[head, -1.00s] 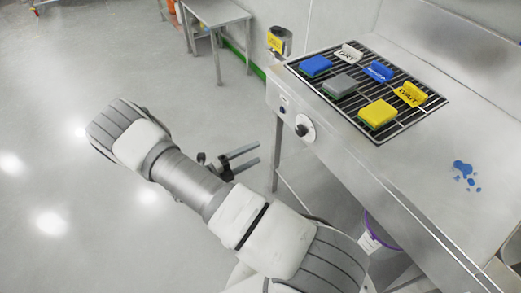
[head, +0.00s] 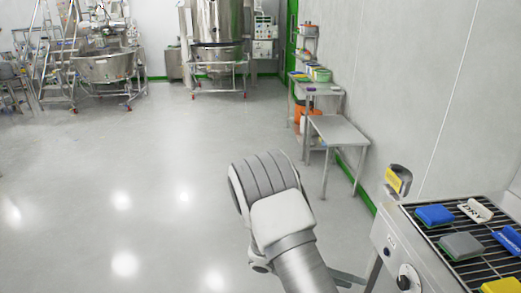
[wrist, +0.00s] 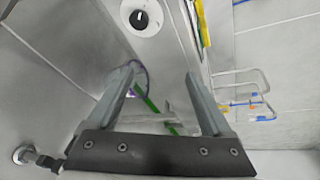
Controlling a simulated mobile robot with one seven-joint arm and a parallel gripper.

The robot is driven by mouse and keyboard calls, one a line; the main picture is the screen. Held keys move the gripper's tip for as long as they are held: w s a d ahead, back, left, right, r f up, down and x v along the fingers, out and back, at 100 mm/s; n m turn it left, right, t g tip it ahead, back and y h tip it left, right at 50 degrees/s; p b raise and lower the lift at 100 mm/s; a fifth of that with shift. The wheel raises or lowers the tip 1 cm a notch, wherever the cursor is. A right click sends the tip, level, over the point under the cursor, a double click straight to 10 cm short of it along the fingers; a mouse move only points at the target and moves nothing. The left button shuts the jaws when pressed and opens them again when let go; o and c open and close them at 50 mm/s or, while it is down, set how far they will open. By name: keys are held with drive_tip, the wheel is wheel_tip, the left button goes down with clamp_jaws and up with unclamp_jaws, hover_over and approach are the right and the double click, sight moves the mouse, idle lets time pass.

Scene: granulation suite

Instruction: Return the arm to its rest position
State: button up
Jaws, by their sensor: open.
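My arm reaches up from the bottom of the head view, folded at a grey and white joint. My gripper shows only in part in the head view, low beside the steel bench, with one finger visible. In the wrist view my gripper (wrist: 160,90) has its two fingers wide apart with nothing between them. The knob (wrist: 139,18) of the steel bench (head: 385,262) is beyond the fingers in the wrist view. The gripper is apart from the pads on the bench.
The bench's grille (head: 471,272) holds a blue pad (head: 435,215), a grey pad (head: 461,246), a yellow pad (head: 503,286) and labels such as a white DRY sign (head: 474,210). A small steel table (head: 338,130) stands beyond. The floor (head: 140,170) at left is clear.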

drive_tip(key=s+a+r+m+t+y+p, duration=0.1)
drive_tip(key=s+a+r+m+t+y, duration=0.1)
drive_tip(key=s+r+m+y, duration=0.3)
drive_tip(key=s+a+r+m+t+y+p, duration=0.1)
drive_tip(key=s+a+r+m+t+y, duration=0.2)
drive_tip(key=r+m, duration=1.1)
drive_tip(key=s+a+r+m+t+y+p, duration=0.2)
drive_tip(key=s+r+m+y, duration=0.4)
drive_tip(key=r+m, duration=0.3)
wheel_tip(320, 180, up, 2)
drive_tip(key=shift+s+a+r+m+t+y, duration=0.25)
drive_tip(key=shift+s+a+m+t, duration=0.2)
drive_tip(key=shift+s+a, duration=0.4)
drive_tip(key=shift+d+f, duration=0.1)
drive_tip(key=shift+d, duration=0.05)
drive_tip(key=c, duration=0.5)
drive_tip(key=shift+d, duration=0.15)
drive_tip(key=shift+c, duration=0.2)
